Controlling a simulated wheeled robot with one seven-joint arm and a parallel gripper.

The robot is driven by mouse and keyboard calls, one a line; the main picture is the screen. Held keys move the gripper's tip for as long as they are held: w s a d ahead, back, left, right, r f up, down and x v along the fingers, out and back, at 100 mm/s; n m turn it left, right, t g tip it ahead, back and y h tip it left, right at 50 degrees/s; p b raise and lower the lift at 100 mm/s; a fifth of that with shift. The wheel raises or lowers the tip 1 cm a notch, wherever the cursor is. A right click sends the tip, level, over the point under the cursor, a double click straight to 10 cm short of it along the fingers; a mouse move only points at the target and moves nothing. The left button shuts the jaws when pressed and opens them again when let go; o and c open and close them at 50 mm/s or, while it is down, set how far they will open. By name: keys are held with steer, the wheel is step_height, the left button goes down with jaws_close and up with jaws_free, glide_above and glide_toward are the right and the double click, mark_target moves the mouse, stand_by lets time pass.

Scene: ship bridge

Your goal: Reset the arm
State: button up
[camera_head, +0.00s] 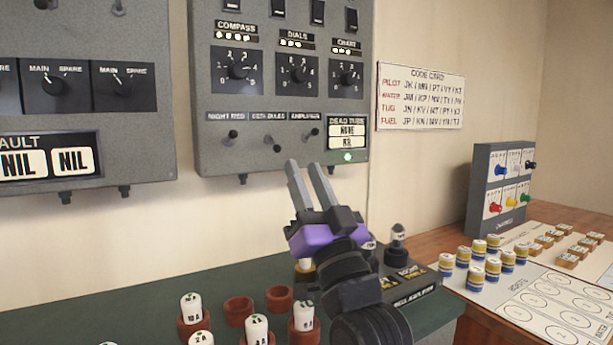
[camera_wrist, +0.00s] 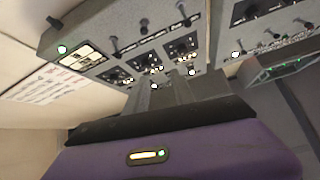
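My gripper (camera_head: 304,164), with grey fingers and a purple body, is raised in front of the grey wall panel with the dials. Its fingers point up toward the panel's lower edge, with a gap between them and nothing held. In the wrist view, the purple body fills the bottom and the fingers (camera_wrist: 172,95) point toward the switch panel (camera_wrist: 140,45), which appears tilted. Whether the fingertips touch the panel cannot be told. My forearm hides part of the green desk.
The dark green desk (camera_head: 130,320) holds white capped cylinders (camera_head: 191,308) and empty brown rings (camera_head: 239,309). A small lamp (camera_head: 397,243) stands at its right. Banded cylinders (camera_head: 478,270) and a grey switch box (camera_head: 497,185) are on the right-hand wooden table. A code card (camera_head: 421,96) hangs on the wall.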

steer(key=shift+s+d, duration=0.1)
steer(key=shift+s, duration=0.05)
steer(key=s+d+f+m+g+h, duration=0.1)
steer(key=s+d+f+h, duration=0.3)
steer(key=s+d+f, duration=0.5)
steer(key=s+d+f+m+h, duration=0.1)
steer(key=s+d+f+h, duration=0.25)
steer(key=s+f, duration=0.85)
steer(key=s+d+f+m+g+h, duration=0.1)
steer(key=s+d+f+h, duration=0.3)
steer(key=s+d+f, duration=0.65)
steer(key=s+d+f+g+h, duration=0.1)
steer(key=s+f+g, duration=0.2)
steer(key=s+f, duration=0.35)
steer(key=s+d+f+g, duration=0.1)
steer(key=s+f+g, duration=0.25)
steer(key=s, duration=0.65)
step_height(320, 180, up, 13)
steer(key=p, duration=1.4)
steer(key=shift+s+a, duration=0.25)
steer(key=shift+s, duration=0.05)
steer(key=shift+r, duration=0.1)
